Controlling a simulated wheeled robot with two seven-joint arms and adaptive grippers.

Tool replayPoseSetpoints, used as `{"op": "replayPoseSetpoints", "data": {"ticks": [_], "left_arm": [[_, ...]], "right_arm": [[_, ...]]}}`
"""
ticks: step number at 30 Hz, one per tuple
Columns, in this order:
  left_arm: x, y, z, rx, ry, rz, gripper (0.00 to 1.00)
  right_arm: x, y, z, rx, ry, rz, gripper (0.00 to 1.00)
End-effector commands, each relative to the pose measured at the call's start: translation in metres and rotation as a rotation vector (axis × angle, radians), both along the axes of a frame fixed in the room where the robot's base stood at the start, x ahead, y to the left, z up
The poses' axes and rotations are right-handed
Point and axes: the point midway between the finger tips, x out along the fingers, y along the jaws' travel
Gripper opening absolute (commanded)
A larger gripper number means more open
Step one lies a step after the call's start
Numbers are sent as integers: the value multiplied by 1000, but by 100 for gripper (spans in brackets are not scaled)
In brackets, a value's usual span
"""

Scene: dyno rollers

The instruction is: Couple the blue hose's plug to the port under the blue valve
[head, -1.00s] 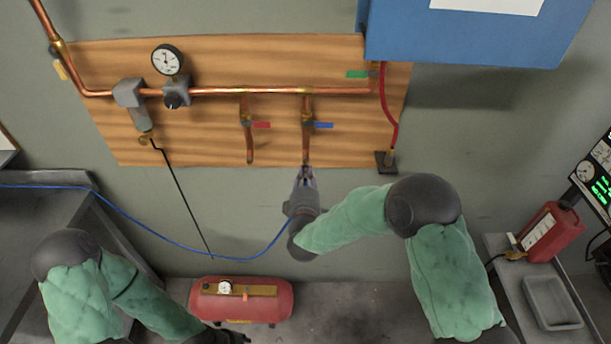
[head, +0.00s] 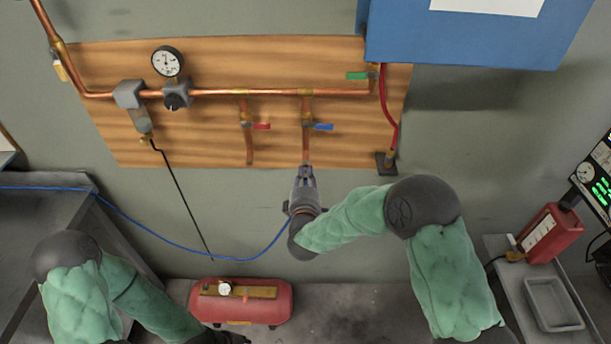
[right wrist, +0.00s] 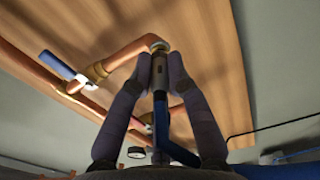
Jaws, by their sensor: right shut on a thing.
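The blue valve (head: 323,127) is on the right-hand copper drop pipe, and its blue handle also shows in the right wrist view (right wrist: 58,66). The port (right wrist: 158,44) is the ringed lower end of that pipe. My right gripper (head: 305,170) is just below it, shut on the blue hose's plug (right wrist: 159,74). The plug's tip is in line with the port and close against it; I cannot tell whether it is seated. The blue hose (head: 150,235) hangs from the gripper and runs left. My left gripper (head: 236,338) is at the bottom edge, its fingers unclear.
The wooden board (head: 205,140) carries a gauge (head: 166,61), a red valve (head: 261,126) and a green valve (head: 357,76). A black hose (head: 180,198) hangs left of centre. A red tank (head: 242,305) stands below. A blue cabinet (head: 465,35) overhangs at upper right.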

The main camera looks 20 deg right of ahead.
Motion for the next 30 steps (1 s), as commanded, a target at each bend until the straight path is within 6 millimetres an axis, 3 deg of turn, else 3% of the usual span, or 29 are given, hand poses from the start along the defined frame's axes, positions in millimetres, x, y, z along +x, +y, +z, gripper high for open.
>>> {"op": "replayPoseSetpoints", "data": {"ticks": [12, 13, 15, 16, 26, 30], "left_arm": [[0, 0, -1, 0, 0, 0, 40], [0, 0, -1, 0, 0, 0, 40], [0, 0, -1, 0, 0, 0, 40], [0, 0, -1, 0, 0, 0, 40], [0, 0, -1, 0, 0, 0, 40], [0, 0, -1, 0, 0, 0, 40]], "right_arm": [[6, -2, 0, 0, -1, -1, 0], [6, -2, 0, 0, -1, -1, 23], [6, -2, 0, 0, -1, -1, 43], [6, -2, 0, 0, -1, -1, 45], [5, -1, 0, 0, 0, 0, 45], [-6, 2, -1, 1, 2, 1, 45]]}}
